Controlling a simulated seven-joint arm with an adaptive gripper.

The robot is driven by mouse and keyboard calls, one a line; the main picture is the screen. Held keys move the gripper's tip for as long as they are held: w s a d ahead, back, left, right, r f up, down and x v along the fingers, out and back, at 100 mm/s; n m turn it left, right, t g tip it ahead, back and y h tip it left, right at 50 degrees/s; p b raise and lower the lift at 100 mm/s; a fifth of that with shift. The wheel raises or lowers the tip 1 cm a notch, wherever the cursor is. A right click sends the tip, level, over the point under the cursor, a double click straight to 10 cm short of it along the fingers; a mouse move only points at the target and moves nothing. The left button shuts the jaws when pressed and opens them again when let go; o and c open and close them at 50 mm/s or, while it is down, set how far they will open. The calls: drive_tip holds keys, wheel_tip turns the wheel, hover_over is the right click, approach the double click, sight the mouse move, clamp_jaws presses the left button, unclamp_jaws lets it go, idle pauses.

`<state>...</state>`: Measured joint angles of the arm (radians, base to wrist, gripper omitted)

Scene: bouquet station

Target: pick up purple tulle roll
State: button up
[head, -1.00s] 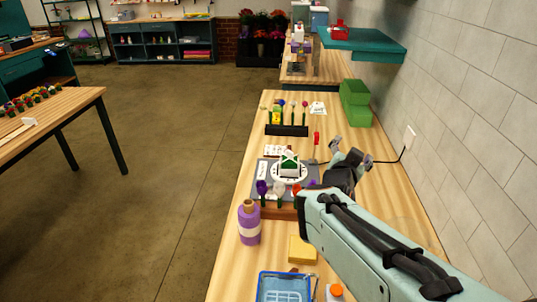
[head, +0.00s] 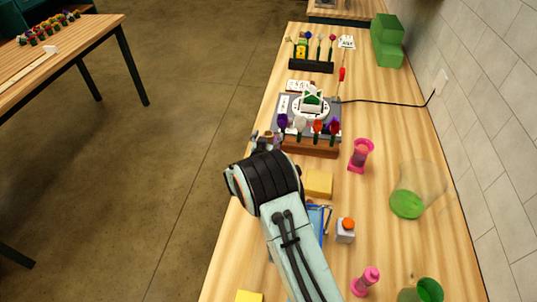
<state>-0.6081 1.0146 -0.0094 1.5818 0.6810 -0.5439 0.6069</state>
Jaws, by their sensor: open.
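My gripper (head: 265,141) is at the left edge of the wooden bench, just left of the rack of flower heads. My wrist and forearm cover most of it, and only the fingertips show past the black wrist. It is open. The purple tulle roll cannot be made out in the head view now. The spot where it stood, at the bench's left edge in front of the rack, is behind my wrist. Whether the roll is between the fingers cannot be seen.
The flower rack (head: 310,147) stands close right of my gripper. A yellow block (head: 318,183), blue basket (head: 326,214), orange-capped bottle (head: 346,231), pink spool (head: 361,155) and clear green-bottomed vase (head: 408,203) are to the right. The floor left of the bench is open.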

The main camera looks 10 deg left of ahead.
drive_tip(key=shift+w+f, duration=0.1)
drive_tip(key=shift+w, duration=0.2)
drive_tip(key=shift+c, duration=0.3)
clamp_jaws()
drive_tip(key=shift+r, duration=0.2)
